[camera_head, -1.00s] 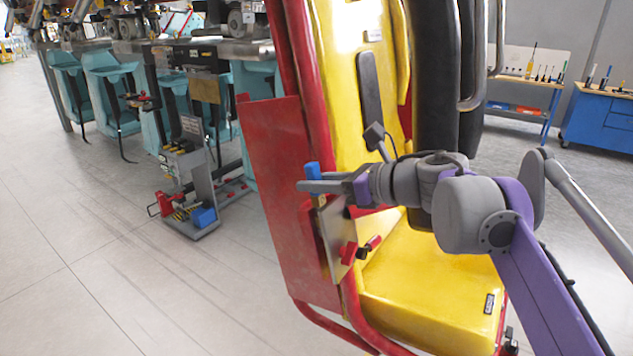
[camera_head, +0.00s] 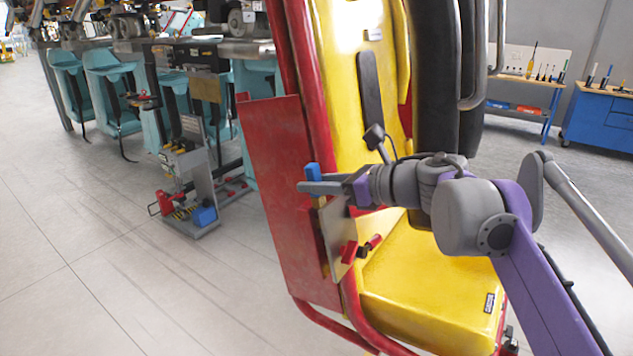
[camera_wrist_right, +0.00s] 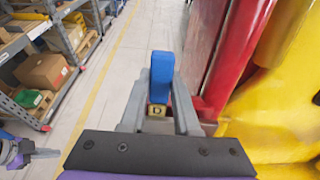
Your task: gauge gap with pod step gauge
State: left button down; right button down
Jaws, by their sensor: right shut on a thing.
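My right gripper (camera_head: 318,187) is shut on the step gauge, whose blue handle (camera_head: 312,171) sticks up above the fingers. A small brass-coloured part (camera_head: 321,200) of it shows just below them. In the right wrist view the gauge's blue handle (camera_wrist_right: 162,75) stands between the fingers, with a brass block marked with a letter at its foot. The gauge is beside the pod's red side panel (camera_head: 280,180), at the pale plate's (camera_head: 340,235) upper edge. Its lower end is hidden, so I cannot tell whether it touches. A purple and grey part, possibly my left gripper, shows at the wrist view's lower left.
The yellow pod seat (camera_head: 430,285) with red tubes lies under and behind my right arm. Red clamp knobs (camera_head: 348,252) stick out by the plate. A grey cart (camera_head: 190,190) stands on open floor to the left. Blue benches (camera_head: 600,120) are at the back right.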

aim_at(316, 166)
pick_arm(q)
jog(key=shift+s+f+b, duration=0.1)
jog(key=shift+f+b, duration=0.35)
jog(key=shift+f, duration=0.05)
pick_arm(e)
jog(key=shift+s+d+f, duration=0.15)
jog(key=shift+f, duration=0.85)
pick_arm(q)
jog(key=shift+r+p, duration=0.35)
jog(key=shift+r, duration=0.05)
pick_arm(e)
jog(key=shift+r, duration=0.15)
dwell(1.4)
pick_arm(q)
jog(key=shift+f, duration=0.1)
pick_arm(e)
jog(key=shift+f, duration=0.2)
dwell(1.2)
jog(key=shift+r, duration=0.1)
